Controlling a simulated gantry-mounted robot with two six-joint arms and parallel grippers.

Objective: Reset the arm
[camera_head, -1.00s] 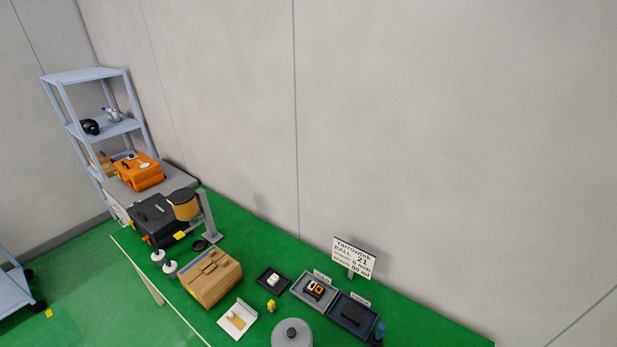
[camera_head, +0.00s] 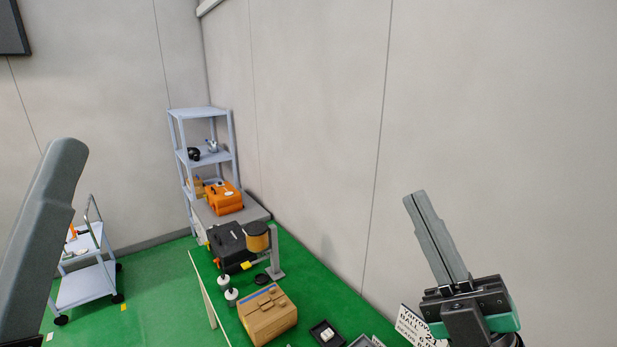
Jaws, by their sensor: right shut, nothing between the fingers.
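My right gripper (camera_head: 416,200) is raised at the right of the head view, in front of the pale wall. Its two long grey fingers lie together, pointing up and a little left, with nothing between them. Below the fingers are its black body and green side parts. A grey link of mine (camera_head: 45,225) stands at the left edge of the view. No left gripper fingers show.
A green bench holds a cardboard box (camera_head: 268,314), a black case (camera_head: 229,242) and a small dark tray (camera_head: 326,334). A printed sign (camera_head: 414,328) is partly behind my right gripper. A shelf rack (camera_head: 203,158) with an orange case (camera_head: 223,197) and a cart (camera_head: 84,285) stand farther back.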

